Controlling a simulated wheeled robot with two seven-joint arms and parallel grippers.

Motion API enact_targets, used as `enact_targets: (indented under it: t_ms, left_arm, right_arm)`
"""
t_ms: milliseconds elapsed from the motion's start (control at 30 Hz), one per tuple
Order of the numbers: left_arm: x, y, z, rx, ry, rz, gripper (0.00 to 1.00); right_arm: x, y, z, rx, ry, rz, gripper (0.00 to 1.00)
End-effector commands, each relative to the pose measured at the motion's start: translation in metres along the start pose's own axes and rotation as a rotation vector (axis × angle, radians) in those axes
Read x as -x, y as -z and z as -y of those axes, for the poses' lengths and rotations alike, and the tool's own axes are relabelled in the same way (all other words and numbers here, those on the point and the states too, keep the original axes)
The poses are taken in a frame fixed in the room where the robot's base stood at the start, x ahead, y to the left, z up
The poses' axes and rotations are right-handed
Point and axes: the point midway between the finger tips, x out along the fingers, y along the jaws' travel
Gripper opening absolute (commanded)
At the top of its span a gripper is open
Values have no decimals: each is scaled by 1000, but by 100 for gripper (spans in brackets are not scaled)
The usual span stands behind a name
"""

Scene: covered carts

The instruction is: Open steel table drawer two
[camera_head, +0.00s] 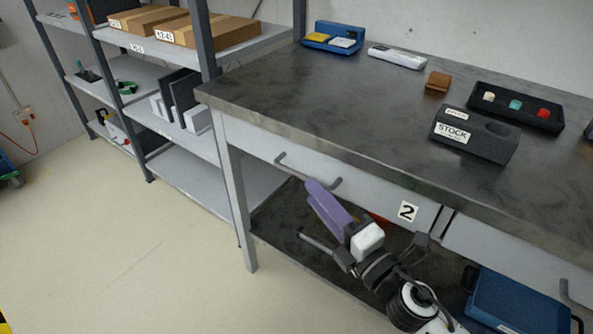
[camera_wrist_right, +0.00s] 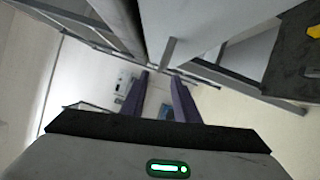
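The steel table (camera_head: 330,90) has a dark top and a light grey drawer front (camera_head: 370,192) marked with a "2" label (camera_head: 407,211). This drawer looks shut, flush under the top. Its grey bar handle (camera_head: 290,164) sits left of the label. My right gripper (camera_head: 313,184) reaches up from below, its purple fingertips close to the handle in the head view; contact cannot be told. In the right wrist view the two purple fingers of the right gripper (camera_wrist_right: 160,88) stand apart with nothing clearly held between them. My left gripper is not in view.
A black stock block (camera_head: 475,140), a black tray (camera_head: 515,108), a brown block (camera_head: 438,81) and a blue box (camera_head: 333,38) stand on the table. A blue case (camera_head: 515,300) is at lower right. Shelving (camera_head: 165,125) stands left; the floor (camera_head: 110,240) before it is clear.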

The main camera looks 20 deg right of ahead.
Motion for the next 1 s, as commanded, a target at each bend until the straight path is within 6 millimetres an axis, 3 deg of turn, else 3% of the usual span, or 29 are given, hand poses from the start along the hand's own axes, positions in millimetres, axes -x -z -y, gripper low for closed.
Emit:
enact_targets:
  t_ms: [200, 400, 833, 1000]
  left_arm:
    - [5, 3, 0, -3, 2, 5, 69]
    - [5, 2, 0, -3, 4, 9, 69]
    - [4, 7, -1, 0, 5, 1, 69]
    - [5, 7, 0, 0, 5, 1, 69]
  right_arm:
    - [-41, -1, -2, -3, -1, 1, 28]
    - [-67, -1, -1, -5, 0, 2, 28]
    - [-77, 0, 1, -6, 2, 1, 28]
    - [-77, 0, 1, -6, 2, 1, 1]
